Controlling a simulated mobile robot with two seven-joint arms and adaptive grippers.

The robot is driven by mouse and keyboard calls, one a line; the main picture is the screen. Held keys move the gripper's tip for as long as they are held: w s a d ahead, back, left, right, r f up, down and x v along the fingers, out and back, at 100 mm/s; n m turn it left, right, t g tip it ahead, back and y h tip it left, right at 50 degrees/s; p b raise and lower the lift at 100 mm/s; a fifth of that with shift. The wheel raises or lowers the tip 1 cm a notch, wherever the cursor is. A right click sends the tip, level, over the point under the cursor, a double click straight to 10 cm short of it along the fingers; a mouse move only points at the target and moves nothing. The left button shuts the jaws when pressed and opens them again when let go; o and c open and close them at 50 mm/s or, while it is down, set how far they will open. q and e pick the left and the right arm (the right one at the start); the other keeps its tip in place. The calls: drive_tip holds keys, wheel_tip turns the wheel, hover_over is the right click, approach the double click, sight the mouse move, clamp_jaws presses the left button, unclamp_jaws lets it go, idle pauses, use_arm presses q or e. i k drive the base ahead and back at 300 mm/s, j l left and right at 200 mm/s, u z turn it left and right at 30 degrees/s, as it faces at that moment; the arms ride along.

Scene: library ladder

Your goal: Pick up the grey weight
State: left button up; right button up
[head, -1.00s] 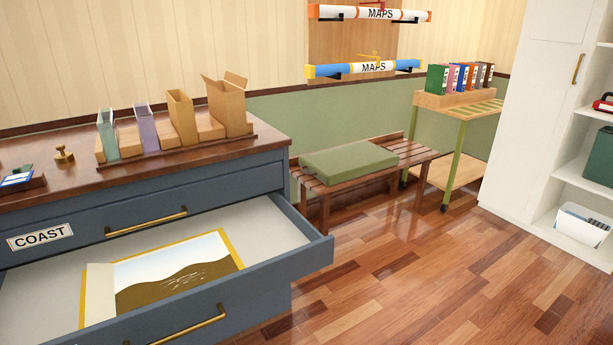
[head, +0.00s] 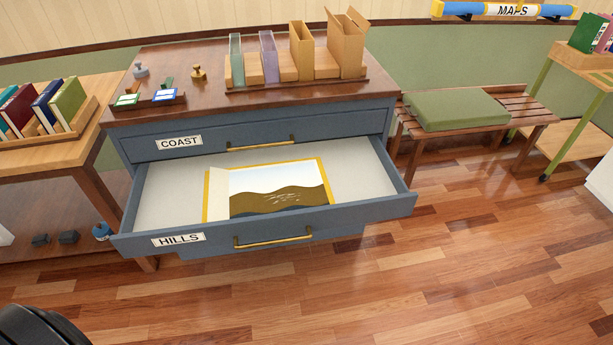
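A small grey knobbed weight (head: 140,70) stands upright on the brown top of the blue drawer cabinet (head: 370,88), near its back left. A brass weight (head: 198,73) of similar shape stands to its right. In front of them are ink pads, one green-edged (head: 127,100) and one blue-edged (head: 165,96), on a small dark tray. A black rounded part of my own body shows at the bottom left corner. No gripper fingers are in view, and nothing touches the grey weight.
The HILLS drawer (head: 365,212) is pulled out, with a landscape map (head: 280,190) inside. Upright holders (head: 302,50) stand on the cabinet. A wooden table (head: 40,160) with books is left; dark weights (head: 69,237) lie below it. A bench (head: 520,110) stands right. The front floor is clear.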

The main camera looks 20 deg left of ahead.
sight(139, 72)
drive_tip(key=u, duration=0.4)
drive_tip(key=j+u, duration=0.1)
drive_tip(key=u, duration=0.25)
drive_tip(key=j+u, duration=0.1)
drive_tip(key=u, duration=0.7)
